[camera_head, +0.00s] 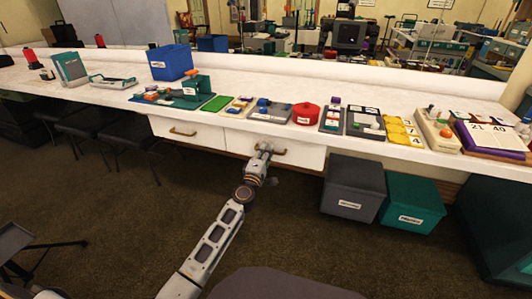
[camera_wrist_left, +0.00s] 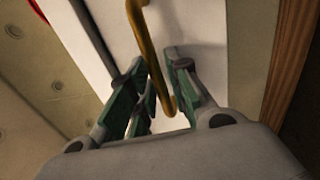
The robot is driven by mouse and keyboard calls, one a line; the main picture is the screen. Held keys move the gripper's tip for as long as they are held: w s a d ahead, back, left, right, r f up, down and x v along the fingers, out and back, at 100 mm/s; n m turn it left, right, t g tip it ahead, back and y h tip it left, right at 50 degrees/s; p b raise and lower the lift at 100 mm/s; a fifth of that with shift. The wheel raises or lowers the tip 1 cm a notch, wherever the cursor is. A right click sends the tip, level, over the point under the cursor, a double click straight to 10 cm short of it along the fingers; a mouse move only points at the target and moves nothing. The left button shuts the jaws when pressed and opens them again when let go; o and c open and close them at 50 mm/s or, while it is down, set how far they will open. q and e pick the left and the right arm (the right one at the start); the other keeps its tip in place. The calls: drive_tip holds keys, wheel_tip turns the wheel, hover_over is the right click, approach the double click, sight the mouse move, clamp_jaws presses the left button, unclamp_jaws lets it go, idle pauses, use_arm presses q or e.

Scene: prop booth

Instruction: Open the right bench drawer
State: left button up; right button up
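The right bench drawer (camera_head: 305,155) has a white front under the bench top and looks flush with the left drawer (camera_head: 205,133). Its brass bar handle (camera_head: 279,152) is partly covered by my left gripper (camera_head: 264,150) in the head view. In the left wrist view the yellow handle (camera_wrist_left: 146,42) runs between the green-padded fingers of my left gripper (camera_wrist_left: 157,72). The fingers are apart, one on each side of the bar, with some gap showing. Whether either pad touches the bar is unclear. My right gripper is not in view.
A grey bin (camera_head: 354,188) and a teal bin (camera_head: 412,204) stand on the floor right of the drawer. The bench top (camera_head: 225,66) holds several props, including a red round container (camera_head: 306,114) above the drawer. Stools (camera_head: 105,125) stand at the left.

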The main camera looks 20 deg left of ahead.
use_arm(q)
drive_tip(key=shift+w, duration=0.1)
clamp_jaws()
idle(0.5)
